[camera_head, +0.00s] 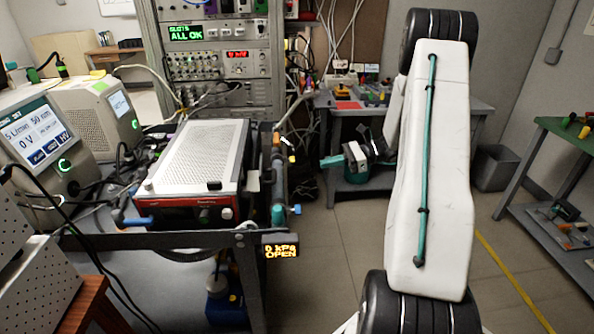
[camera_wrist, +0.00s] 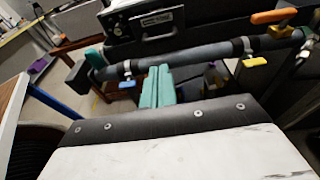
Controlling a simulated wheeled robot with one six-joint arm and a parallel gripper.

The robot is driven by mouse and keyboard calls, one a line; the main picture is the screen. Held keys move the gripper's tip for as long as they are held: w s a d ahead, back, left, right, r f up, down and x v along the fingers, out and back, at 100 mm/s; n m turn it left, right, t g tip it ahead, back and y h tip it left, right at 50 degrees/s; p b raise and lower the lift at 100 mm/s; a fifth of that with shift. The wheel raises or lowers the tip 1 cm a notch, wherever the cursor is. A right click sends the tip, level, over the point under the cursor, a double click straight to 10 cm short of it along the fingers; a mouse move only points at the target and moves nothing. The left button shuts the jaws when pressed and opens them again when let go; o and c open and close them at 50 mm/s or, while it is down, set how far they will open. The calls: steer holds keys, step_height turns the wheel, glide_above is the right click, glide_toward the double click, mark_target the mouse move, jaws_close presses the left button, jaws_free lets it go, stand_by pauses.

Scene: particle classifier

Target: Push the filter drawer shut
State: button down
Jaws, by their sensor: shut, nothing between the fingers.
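In the wrist view a dark panel with a pale label plate and a small latch (camera_wrist: 157,22) lies beyond a grey pipe; it looks like the filter drawer's front, but I cannot tell for sure or how far out it sits. In the head view a perforated-top instrument (camera_head: 197,155) stands on the cart, its right side partly hidden by the pipe. My gripper (camera_head: 331,161) is right of the cart and pipe, apart from them, pointing left. Its teal fingers (camera_wrist: 157,86) are together and empty, below the pipe in the wrist picture.
The pipe (camera_wrist: 200,58) with an orange lever (camera_wrist: 273,16) and yellow lever (camera_wrist: 254,62) crosses between my fingers and the panel. A workbench (camera_head: 440,103) stands behind my arm. Open floor lies right of the cart.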

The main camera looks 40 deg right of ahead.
steer(key=x, duration=1.3)
steer(key=shift+w+a, duration=0.15)
steer(key=shift+a, duration=0.15)
steer(key=shift+a+f, duration=0.1)
steer(key=x, duration=0.2)
steer(key=r+x, duration=0.1)
steer(key=x, duration=0.2)
steer(key=shift+w+a+r, duration=0.1)
steer(key=shift+w+a, duration=0.1)
steer(key=shift+w, duration=0.1)
steer(key=shift+a, duration=0.1)
steer(key=shift+r, duration=0.1)
steer(key=shift+s+d, duration=0.15)
steer(key=shift+d, duration=0.25)
steer(key=v, duration=1.3)
steer(key=shift+s+d, duration=0.25)
